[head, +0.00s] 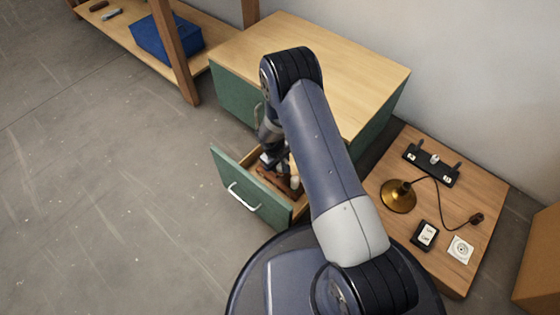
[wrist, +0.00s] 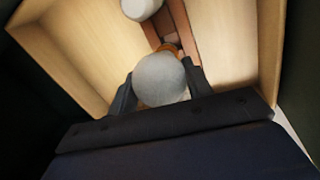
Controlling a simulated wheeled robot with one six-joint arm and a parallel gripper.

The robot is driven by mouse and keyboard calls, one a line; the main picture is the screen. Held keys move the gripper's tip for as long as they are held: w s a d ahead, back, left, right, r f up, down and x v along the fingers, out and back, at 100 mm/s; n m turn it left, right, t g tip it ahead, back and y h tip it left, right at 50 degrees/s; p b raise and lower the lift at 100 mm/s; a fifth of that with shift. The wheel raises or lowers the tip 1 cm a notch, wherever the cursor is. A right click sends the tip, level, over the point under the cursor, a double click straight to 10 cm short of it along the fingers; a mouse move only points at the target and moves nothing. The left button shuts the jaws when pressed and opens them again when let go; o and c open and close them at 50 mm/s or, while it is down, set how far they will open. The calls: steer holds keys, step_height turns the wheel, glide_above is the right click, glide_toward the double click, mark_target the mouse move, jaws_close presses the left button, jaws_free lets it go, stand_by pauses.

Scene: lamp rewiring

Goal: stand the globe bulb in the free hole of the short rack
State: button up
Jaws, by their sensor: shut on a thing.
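My gripper (wrist: 161,88) is shut on a pale round globe bulb (wrist: 160,76), with one dark finger on each side of it. The bulb is inside the open drawer, over a reddish-brown wooden rack (wrist: 184,28). A brass-coloured part shows just beyond the globe, against the rack; whether it sits in a hole is hidden. Another white rounded thing (wrist: 141,7) stands farther along the rack, cut off by the frame edge. In the head view my gripper (head: 273,160) reaches down into the drawer, and the brown rack (head: 270,178) shows partly below it.
The drawer's green front (head: 250,195) and wooden walls (wrist: 75,50) surround the gripper closely. The cabinet top (head: 345,70) is bare. A side table holds a brass lamp base (head: 398,197), a black strip (head: 425,158) and small plates. A blue box (head: 168,38) lies on a shelf.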

steer(key=shift+f, duration=2.05)
steer(key=shift+f, duration=0.2)
steer(key=o, duration=1.2)
steer(key=shift+c, duration=0.2)
steer(key=r+p, duration=0.1)
steer(key=r, duration=0.2)
steer(key=s+a+r+p, duration=0.1)
steer(key=r+p, duration=0.1)
steer(key=r, duration=0.2)
steer(key=r+p, duration=0.1)
steer(key=r, duration=0.2)
steer(key=shift+s+a+r, duration=0.15)
steer(key=shift+a+r, duration=0.15)
steer(key=shift+a, duration=0.05)
steer(key=shift+f, duration=0.1)
